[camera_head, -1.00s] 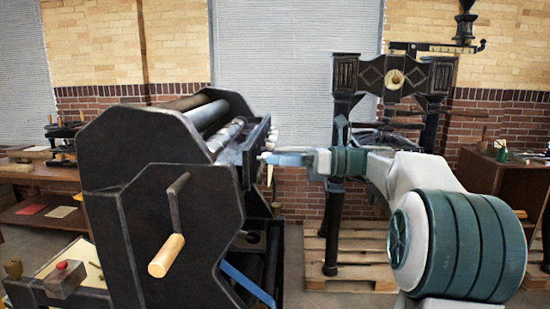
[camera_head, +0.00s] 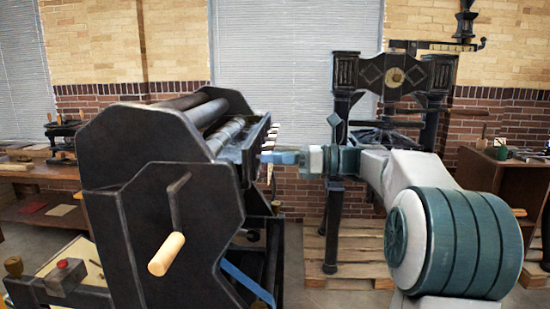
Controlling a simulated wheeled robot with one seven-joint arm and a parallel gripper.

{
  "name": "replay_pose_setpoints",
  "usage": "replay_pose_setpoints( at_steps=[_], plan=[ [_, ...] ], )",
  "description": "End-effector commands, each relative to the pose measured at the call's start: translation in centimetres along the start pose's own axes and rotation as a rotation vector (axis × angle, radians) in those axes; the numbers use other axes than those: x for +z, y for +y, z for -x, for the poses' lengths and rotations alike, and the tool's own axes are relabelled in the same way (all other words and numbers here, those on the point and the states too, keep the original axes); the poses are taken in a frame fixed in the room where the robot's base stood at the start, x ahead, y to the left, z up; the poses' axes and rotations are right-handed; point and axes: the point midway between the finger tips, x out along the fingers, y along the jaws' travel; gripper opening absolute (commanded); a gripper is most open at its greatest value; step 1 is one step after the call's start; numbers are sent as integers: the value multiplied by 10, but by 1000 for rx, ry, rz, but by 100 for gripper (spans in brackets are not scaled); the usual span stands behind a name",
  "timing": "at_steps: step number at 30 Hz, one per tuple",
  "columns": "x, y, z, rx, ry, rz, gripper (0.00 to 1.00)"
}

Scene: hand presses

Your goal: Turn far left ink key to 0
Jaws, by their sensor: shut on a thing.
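The ink keys (camera_head: 271,135) are small pale pegs in a row along the right side of the dark press (camera_head: 150,150), below its rollers. My gripper (camera_head: 268,158) reaches in from the right at the near end of this row. Its blue fingers are shut on an ink key at that end. The held key is mostly hidden by the fingers, and its setting cannot be read. Several other keys show just above and behind the fingers. A pale piece hangs below the fingers.
A crank with a wooden handle (camera_head: 166,254) sticks out of the press's near side plate. A black hand press (camera_head: 345,100) stands on a wooden pallet (camera_head: 360,252) behind my arm. A wooden table (camera_head: 45,178) is at the left.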

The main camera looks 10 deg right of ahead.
Motion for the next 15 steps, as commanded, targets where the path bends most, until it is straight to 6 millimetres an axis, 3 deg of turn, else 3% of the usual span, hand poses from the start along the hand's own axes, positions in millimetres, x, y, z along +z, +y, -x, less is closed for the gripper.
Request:
replay_pose_setpoints(
  at_steps=[15],
  plan=[
    [-2,-1,0,1,-11,367,0]
  ],
)
